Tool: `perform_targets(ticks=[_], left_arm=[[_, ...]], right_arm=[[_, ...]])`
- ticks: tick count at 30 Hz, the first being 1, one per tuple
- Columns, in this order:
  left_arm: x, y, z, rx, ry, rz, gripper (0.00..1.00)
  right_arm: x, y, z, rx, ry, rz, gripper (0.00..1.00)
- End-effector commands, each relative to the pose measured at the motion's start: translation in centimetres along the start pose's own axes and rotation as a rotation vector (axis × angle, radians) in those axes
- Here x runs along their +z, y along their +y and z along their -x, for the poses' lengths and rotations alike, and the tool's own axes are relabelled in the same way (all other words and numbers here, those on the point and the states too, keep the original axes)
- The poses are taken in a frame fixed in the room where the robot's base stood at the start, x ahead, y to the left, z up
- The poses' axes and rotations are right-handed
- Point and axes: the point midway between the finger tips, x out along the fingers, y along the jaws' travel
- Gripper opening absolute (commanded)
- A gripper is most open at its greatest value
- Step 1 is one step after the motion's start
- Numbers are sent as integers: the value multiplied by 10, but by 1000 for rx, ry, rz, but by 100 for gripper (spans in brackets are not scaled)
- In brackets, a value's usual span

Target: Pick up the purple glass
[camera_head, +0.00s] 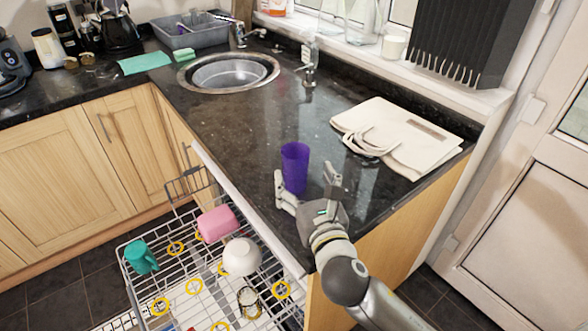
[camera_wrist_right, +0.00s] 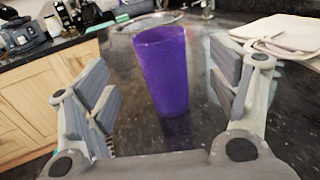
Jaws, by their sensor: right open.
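The purple glass (camera_head: 295,166) stands upright on the dark granite counter, near its front edge. My right gripper (camera_head: 306,184) is open just in front of the glass, with one finger toward the left and one toward the right of it. In the right wrist view the purple glass (camera_wrist_right: 163,70) stands between the two open fingers of my right gripper (camera_wrist_right: 165,98), with clear gaps on both sides. My left gripper is not in view.
A cream cloth bag (camera_head: 400,135) lies on the counter to the right. A round sink (camera_head: 228,72) is set in farther back. Below the counter edge, an open dishwasher rack (camera_head: 205,275) holds a pink cup (camera_head: 217,223), a white bowl (camera_head: 241,257) and a teal mug (camera_head: 140,256).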

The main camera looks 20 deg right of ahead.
Motion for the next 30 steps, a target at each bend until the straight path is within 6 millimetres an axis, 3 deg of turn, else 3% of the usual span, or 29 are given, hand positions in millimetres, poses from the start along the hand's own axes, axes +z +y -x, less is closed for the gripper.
perform_targets(ticks=[1, 3, 7, 14, 19, 24, 30], left_arm=[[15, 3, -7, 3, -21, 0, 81], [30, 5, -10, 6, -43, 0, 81], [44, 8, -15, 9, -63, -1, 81], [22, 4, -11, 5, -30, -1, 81], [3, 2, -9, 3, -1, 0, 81], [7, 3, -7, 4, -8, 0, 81], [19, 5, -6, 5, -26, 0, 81]], right_arm=[[-18, 0, 0, -2, 6, -2, 80], [-32, 0, 0, -2, 5, -2, 80], [-50, 0, 0, -2, 4, -3, 80], [-45, 0, -16, -1, 1, -3, 80], [-44, -1, -41, -4, 0, -5, 80], [-44, 0, -65, -2, 1, -4, 80], [-45, 0, -75, -1, 1, -4, 80]])
